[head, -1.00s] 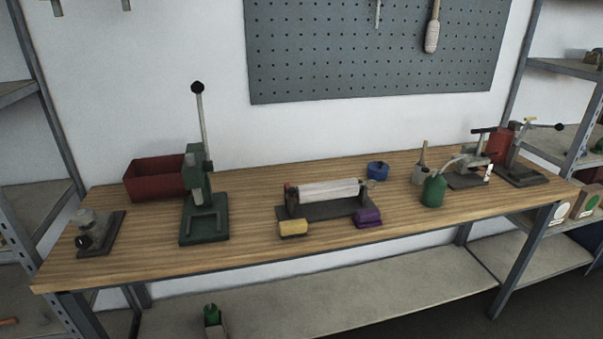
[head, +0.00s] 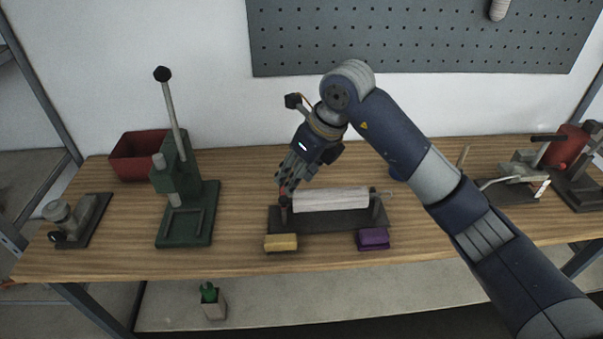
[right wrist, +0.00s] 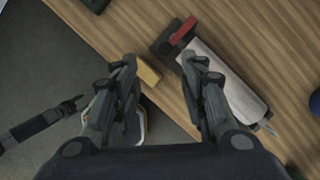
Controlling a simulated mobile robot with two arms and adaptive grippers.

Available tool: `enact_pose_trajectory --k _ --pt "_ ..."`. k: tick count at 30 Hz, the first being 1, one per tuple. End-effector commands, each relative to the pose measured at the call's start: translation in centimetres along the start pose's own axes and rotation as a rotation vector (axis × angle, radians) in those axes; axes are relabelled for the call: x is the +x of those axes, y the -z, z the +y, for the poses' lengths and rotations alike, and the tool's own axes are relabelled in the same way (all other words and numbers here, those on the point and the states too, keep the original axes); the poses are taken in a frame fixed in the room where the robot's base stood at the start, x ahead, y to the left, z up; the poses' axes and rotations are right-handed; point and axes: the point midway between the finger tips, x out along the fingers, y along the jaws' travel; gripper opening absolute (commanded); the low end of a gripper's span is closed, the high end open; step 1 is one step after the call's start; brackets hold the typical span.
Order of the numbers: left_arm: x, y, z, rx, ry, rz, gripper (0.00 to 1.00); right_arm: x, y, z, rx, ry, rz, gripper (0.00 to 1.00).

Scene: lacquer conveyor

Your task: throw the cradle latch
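The cradle has a dark base (head: 343,222) and holds a white roller (head: 330,199) lying level between two end posts. In the right wrist view a red lever (right wrist: 183,31) sits at one end of the cradle, which I take for the latch; in the head view only a bit of red shows near the left post. My right gripper (head: 286,183) hangs just above the left post. In the right wrist view it is open and empty (right wrist: 160,62), its fingers apart, with the lever beyond the fingertips.
A yellow block (head: 281,242) and a purple block (head: 373,239) lie in front of the cradle. A green lever press (head: 185,195) and a red bin (head: 139,155) stand to the left. Bench tools stand to the right, partly behind my right arm. The bench between press and cradle is clear.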

Motion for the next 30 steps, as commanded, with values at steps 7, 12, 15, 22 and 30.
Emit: enact_pose_trajectory --k 7,12,15,22,30 --pt "-0.9 -1.0 -0.2 0.002 0.002 -0.015 0.40 0.8 0.0 -0.7 -0.010 0.048 0.015 0.40" --pt "-2.0 -2.2 -0.6 0.004 0.006 -0.035 0.40 4.0 0.1 -0.8 -0.008 0.045 0.016 0.40" --pt "-2.6 -2.3 -0.7 0.004 0.007 -0.037 0.40 5.9 0.0 -0.8 -0.008 0.045 0.015 0.40" --pt "-3.3 -1.1 -0.6 0.003 0.007 -0.020 0.40 9.0 0.1 -1.1 -0.009 0.046 0.012 0.40" --pt "-3.3 0.0 -0.2 0.000 0.002 -0.004 0.40 10.0 0.1 -1.1 -0.010 0.047 0.011 0.40"
